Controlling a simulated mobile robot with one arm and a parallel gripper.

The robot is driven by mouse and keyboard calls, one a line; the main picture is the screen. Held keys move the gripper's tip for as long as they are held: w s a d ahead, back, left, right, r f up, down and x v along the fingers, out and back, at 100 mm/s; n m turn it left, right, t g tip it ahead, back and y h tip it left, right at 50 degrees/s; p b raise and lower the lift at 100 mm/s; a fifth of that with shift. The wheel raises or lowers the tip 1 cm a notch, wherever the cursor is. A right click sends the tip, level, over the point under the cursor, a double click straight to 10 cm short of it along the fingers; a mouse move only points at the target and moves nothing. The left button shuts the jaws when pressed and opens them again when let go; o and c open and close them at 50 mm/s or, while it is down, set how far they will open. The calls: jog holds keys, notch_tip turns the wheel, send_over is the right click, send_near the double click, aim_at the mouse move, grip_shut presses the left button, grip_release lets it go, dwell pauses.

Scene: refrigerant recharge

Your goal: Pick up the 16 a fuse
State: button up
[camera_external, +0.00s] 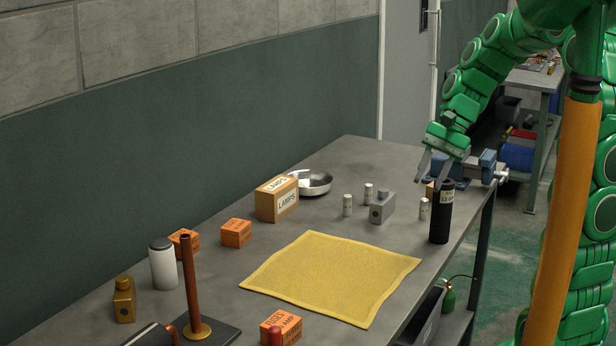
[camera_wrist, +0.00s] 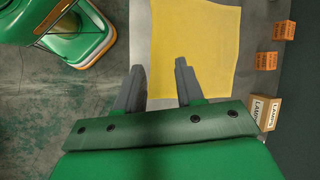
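Small pale cylinders that look like fuses stand on the grey workbench (camera_external: 345,160): one at left (camera_external: 347,205), one behind it (camera_external: 368,193), and one at right (camera_external: 424,209) beside a black cylinder. Their markings are too small to read, so I cannot tell which is 16 A. My gripper (camera_external: 431,178) is open and empty, above the bench's right side near the black cylinder. In the wrist view my gripper (camera_wrist: 159,68) has its two fingers apart with nothing between them. No fuse shows in the wrist view.
The black cylinder (camera_external: 440,222), a grey block (camera_external: 382,207) and a blue vise (camera_external: 478,168) crowd the right side. A LAMPS box (camera_external: 276,203), metal bowl (camera_external: 316,184) and orange boxes (camera_external: 236,233) stand left. A flat yellow cloth (camera_external: 330,275) covers the bench's middle.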

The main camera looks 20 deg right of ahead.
jog(key=w+f+m+t+y, duration=0.1)
jog(key=w+f+m+y, duration=0.2)
jog(key=w, duration=0.9)
jog(key=w+f+m+t+y, duration=0.15)
jog(key=w+m, duration=0.25)
jog(key=w, duration=0.7)
jog(key=m+t+y, duration=0.2)
jog(key=m+t, duration=0.2)
jog(key=m, duration=0.5)
send_near(368, 195)
jog(key=shift+w+a+f, duration=0.25)
jog(key=shift+w+a, duration=0.1)
jog(key=shift+w, duration=0.15)
jog(key=shift+w+a+f, duration=0.2)
jog(key=shift+w+a, duration=0.15)
jog(key=shift+w, duration=0.15)
jog(key=shift+r+x, duration=0.15)
jog(key=shift+x, duration=1.1)
jog(key=shift+r+x, duration=0.1)
jog(key=shift+x, duration=1.2)
jog(key=shift+s+a, duration=0.1)
jog(key=shift+a, duration=0.05)
jog(key=shift+c, duration=0.4)
grip_shut()
